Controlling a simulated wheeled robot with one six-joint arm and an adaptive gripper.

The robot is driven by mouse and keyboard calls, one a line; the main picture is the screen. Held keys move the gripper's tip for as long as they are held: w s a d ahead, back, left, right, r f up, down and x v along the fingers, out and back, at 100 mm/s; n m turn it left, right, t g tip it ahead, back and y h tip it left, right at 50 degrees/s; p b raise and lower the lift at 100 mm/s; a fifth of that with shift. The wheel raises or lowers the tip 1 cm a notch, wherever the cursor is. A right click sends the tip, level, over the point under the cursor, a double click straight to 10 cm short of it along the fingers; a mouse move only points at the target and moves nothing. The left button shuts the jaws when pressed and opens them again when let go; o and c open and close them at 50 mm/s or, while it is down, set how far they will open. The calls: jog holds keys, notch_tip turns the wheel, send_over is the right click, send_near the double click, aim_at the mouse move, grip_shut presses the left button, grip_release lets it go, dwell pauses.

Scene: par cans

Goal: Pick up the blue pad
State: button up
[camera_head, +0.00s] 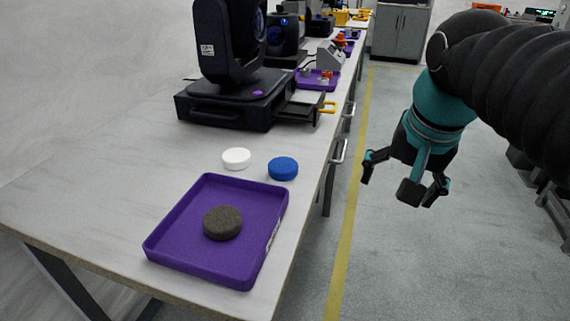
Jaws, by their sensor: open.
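The blue pad (283,169) is a short round disc lying flat on the grey table, near its right edge and just behind the purple tray. My gripper (405,184) is open and empty. It hangs over the floor to the right of the table, apart from the pad, with its fingers pointing down.
A white pad (236,159) lies just left of the blue one. A purple tray (164,244) holds a dark grey pad (222,223). A black stage light (229,95) stands behind them, with a drawer-like part and yellow handle at its right. The table's front left is clear.

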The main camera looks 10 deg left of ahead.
jog(key=w+a+r+m+g, duration=0.2)
jog(key=w+a+r, duration=0.3)
jog(key=a+r, duration=0.3)
jog(key=m+g, duration=0.1)
jog(key=m, duration=0.1)
send_near(281, 165)
jog(key=f, duration=0.1)
jog(key=f+b, duration=0.1)
jog(key=f, duration=0.1)
jog(key=shift+s+a+m+h+b, duration=0.1)
jog(key=shift+a+m+h+b, duration=0.2)
jog(key=shift+a+h, duration=0.1)
jog(key=shift+d+f+b, duration=0.1)
jog(key=shift+f+b, duration=0.4)
jog(key=shift+f, duration=2.45)
jog(key=c, duration=0.9)
